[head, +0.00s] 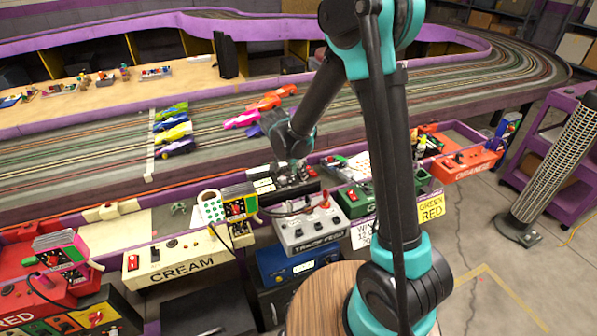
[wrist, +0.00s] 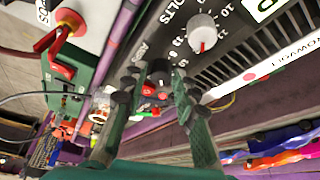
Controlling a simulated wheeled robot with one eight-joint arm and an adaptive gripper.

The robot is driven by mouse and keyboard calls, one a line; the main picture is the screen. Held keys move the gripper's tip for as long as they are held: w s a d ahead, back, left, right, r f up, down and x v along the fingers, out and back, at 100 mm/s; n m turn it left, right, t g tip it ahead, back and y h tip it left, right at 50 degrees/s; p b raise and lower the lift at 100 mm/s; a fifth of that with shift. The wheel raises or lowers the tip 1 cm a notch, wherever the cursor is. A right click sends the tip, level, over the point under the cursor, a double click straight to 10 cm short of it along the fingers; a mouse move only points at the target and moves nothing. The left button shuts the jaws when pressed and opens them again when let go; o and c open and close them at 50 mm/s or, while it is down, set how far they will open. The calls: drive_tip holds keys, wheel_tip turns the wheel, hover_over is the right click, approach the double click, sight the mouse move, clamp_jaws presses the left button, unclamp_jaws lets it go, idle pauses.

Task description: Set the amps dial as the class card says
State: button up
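A black power supply panel shows in the wrist view (wrist: 235,55), with lettering for VOLTS and AMPS. A light grey knob (wrist: 202,33) with a red mark sits by the volts numbers. A smaller dark knob (wrist: 160,70), beside the AMPS lettering, is between my fingertips. My gripper (wrist: 154,78) is open, with a finger on each side of this dark knob; I cannot tell whether either touches it. The dark knob's pointer and most of its scale are not readable. In the head view my gripper (head: 291,172) is low over the panel and hides much of it. I cannot identify the class card for certain.
A grey TRACK FEED box (head: 307,232) stands in front of the panel. A green box (head: 368,198) is to its right and a CREAM box (head: 187,252) to its left. A yellow GREEN RED card (head: 431,208) hangs nearby. Toy cars (head: 174,130) stand on the track behind.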

drive_tip(key=shift+o, duration=0.7)
drive_tip(key=shift+r, duration=0.1)
drive_tip(key=v, duration=1.2)
drive_tip(key=s+d+f+n+y, duration=0.1)
drive_tip(key=s+d+f+n, duration=0.1)
drive_tip(key=s+d, duration=0.4)
drive_tip(key=s+d+f+n+y, duration=0.1)
drive_tip(key=s+d+f+n, duration=0.2)
drive_tip(key=s+d, duration=0.3)
drive_tip(key=s+d+f+n+t+y, duration=0.1)
drive_tip(key=s+d+f+n, duration=0.1)
drive_tip(key=s+d+n, duration=0.2)
drive_tip(key=s+d, duration=0.3)
drive_tip(key=d, duration=0.3)
drive_tip(key=shift+d+f, duration=0.25)
drive_tip(key=shift+c, duration=0.4)
